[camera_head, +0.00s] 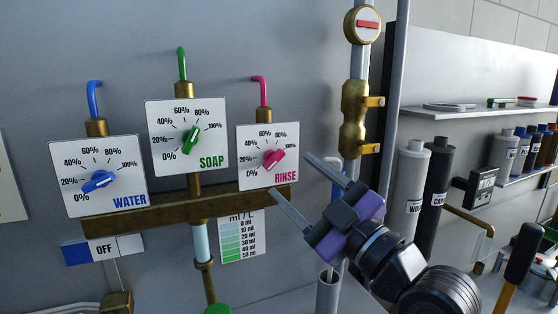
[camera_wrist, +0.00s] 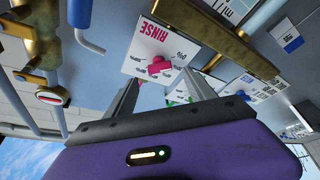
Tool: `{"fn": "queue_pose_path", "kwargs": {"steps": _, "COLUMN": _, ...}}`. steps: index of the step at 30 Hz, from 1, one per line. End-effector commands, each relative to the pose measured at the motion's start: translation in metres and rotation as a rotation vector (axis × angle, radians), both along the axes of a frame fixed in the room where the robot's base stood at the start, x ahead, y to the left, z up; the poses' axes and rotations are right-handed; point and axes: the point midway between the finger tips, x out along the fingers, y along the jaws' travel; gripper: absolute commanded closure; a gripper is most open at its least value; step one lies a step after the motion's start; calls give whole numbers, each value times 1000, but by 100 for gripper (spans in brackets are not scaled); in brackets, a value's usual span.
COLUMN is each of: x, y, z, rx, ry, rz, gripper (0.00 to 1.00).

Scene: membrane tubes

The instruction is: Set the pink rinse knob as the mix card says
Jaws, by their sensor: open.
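The pink rinse knob (camera_head: 273,159) sits on the white RINSE dial plate (camera_head: 255,180), marked from 0% to 100%, at the right of three dials. Its bar is tilted, lower left to upper right; I cannot read its exact setting. My gripper (camera_head: 295,175) is open and empty, just right of and in front of the dial. In the wrist view the pink knob (camera_wrist: 158,66) shows beyond the gap between my fingers (camera_wrist: 163,88), not touched by them. I cannot identify a mix card for certain; a partly covered green-shaded ml/L chart (camera_head: 240,240) hangs below the dials.
A blue WATER knob (camera_head: 99,181) and a green SOAP knob (camera_head: 191,140) are to the left, above a brass bar (camera_head: 170,213). A vertical pipe with brass fittings (camera_head: 354,118) stands close right of the RINSE dial.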

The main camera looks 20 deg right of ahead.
Motion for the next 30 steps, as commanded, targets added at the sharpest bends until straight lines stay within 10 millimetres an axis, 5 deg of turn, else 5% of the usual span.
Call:
{"fn": "queue_pose_path", "kwargs": {"steps": 10, "x": 45, "y": 13, "z": 16, "rx": 3, "ry": 1, "rz": 1, "gripper": 36}}
{"fn": "queue_pose_path", "kwargs": {"steps": 22, "x": 53, "y": 14, "z": 17, "rx": 4, "ry": 0, "rz": -1, "gripper": 36}}
{"fn": "queue_pose_path", "kwargs": {"steps": 30, "x": 53, "y": 14, "z": 17, "rx": 4, "ry": 0, "rz": -1, "gripper": 87}}
